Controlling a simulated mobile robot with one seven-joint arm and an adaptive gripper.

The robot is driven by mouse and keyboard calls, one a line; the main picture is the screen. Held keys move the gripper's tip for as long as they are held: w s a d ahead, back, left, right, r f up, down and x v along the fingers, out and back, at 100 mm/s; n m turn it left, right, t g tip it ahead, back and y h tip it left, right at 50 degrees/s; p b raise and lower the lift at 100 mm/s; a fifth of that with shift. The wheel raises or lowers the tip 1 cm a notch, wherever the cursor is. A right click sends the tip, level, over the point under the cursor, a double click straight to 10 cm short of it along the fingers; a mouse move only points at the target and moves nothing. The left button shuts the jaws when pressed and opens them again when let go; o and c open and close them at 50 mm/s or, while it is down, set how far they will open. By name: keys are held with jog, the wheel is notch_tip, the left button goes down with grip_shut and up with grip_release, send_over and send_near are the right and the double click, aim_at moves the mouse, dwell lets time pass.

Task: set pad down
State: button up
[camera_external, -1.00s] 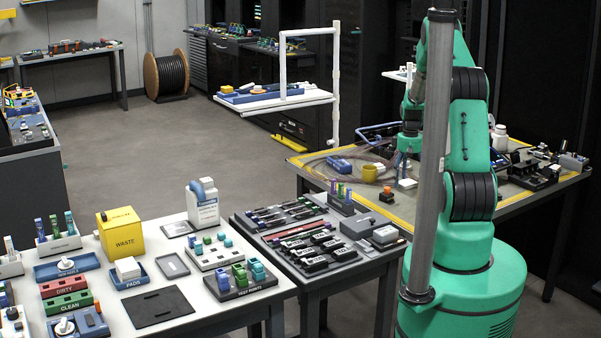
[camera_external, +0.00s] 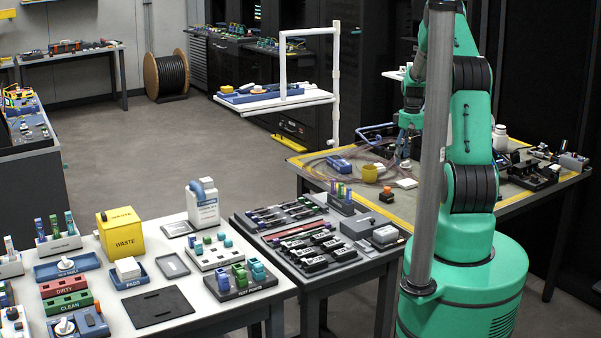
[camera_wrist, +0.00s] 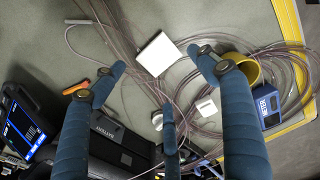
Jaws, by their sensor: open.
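A white square pad (camera_wrist: 160,53) lies flat on the grey-green mat, between and beyond my fingertips in the wrist view. In the external view a white pad (camera_external: 406,183) lies on the far bench near the yellow cup. My gripper (camera_wrist: 160,72) is open, with its blue fingers spread apart and nothing held between them.
A yellow cup (camera_wrist: 243,72), a blue box (camera_wrist: 268,105) and coiled clear fibre lie at the right. A small white block (camera_wrist: 207,107) sits among the coils. An orange-handled tool (camera_wrist: 78,87) and a dark device (camera_wrist: 118,140) are at the left.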

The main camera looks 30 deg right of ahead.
jog(key=shift+r, duration=1.45)
jog(key=shift+r, duration=0.1)
jog(key=s+a+r+t, duration=0.1)
jog(key=s+a+r, duration=0.3)
jog(key=a+r, duration=0.85)
jog(key=s+a+r+t, duration=0.1)
jog(key=s+a+r, duration=0.4)
jog(key=a+r, duration=0.7)
jog(key=s+a+r+t, duration=0.1)
jog(key=s+a+r, duration=0.1)
jog(key=s+a, duration=0.3)
jog(key=s+a+r+t, duration=0.1)
jog(key=s+a+r, duration=0.2)
jog(key=s, duration=0.9)
jog(key=s+a+r+t, duration=0.1)
jog(key=s+a+r, duration=0.1)
jog(key=s+a, duration=0.6)
jog(key=shift+s+a+r+t, duration=0.15)
jog(key=shift+s+t, duration=0.15)
jog(key=shift+s, duration=0.05)
